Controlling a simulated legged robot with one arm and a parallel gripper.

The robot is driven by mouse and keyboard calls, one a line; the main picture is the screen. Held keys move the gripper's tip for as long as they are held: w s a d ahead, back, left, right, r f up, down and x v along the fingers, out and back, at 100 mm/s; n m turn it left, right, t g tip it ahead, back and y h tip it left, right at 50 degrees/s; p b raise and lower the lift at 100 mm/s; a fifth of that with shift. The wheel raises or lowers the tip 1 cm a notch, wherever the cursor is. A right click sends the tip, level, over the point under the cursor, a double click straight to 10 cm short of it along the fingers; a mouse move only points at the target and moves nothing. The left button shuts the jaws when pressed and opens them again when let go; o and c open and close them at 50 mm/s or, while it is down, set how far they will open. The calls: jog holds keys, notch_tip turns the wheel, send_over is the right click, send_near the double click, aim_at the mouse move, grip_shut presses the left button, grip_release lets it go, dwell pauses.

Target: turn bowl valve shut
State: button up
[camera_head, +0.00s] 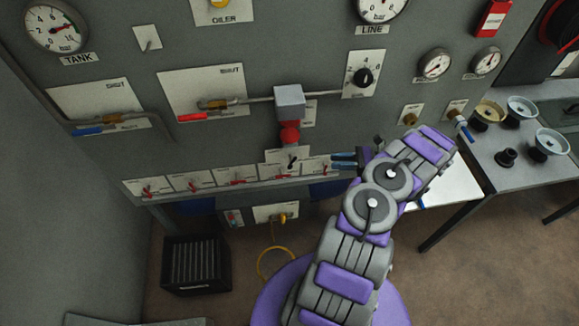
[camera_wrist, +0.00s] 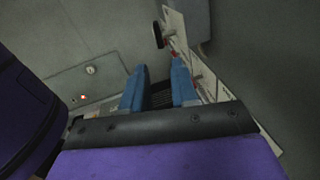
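A grey box (camera_head: 289,101) on the panel has a red bowl-shaped part (camera_head: 290,133) below it. Under that, a small black lever (camera_head: 291,161) sits on a white plate; I cannot read its label or confirm that it is the bowl valve. My gripper (camera_head: 335,159) is right of this lever, apart from it, with blue fingers pointing left. In the wrist view my gripper (camera_wrist: 161,72) is open, with nothing between its fingers. A black knob or lever end (camera_wrist: 158,35) shows beyond and above the fingertips.
A red-handled valve (camera_head: 203,117) and a blue-handled valve (camera_head: 88,131) sit on plates at left. A row of small red levers (camera_head: 190,184) runs along the panel's lower ledge. A black crate (camera_head: 196,263) stands on the floor. A side table (camera_head: 520,180) holds several cups.

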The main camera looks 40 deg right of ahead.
jog(key=shift+s+f, duration=0.1)
jog(key=shift+f, duration=0.1)
send_near(292, 163)
jog(key=x, duration=1.1)
jog(key=shift+w+f+b, duration=0.15)
jog(key=shift+w+b, duration=0.2)
jog(key=shift+w, duration=0.1)
jog(key=shift+d, duration=0.1)
grip_shut()
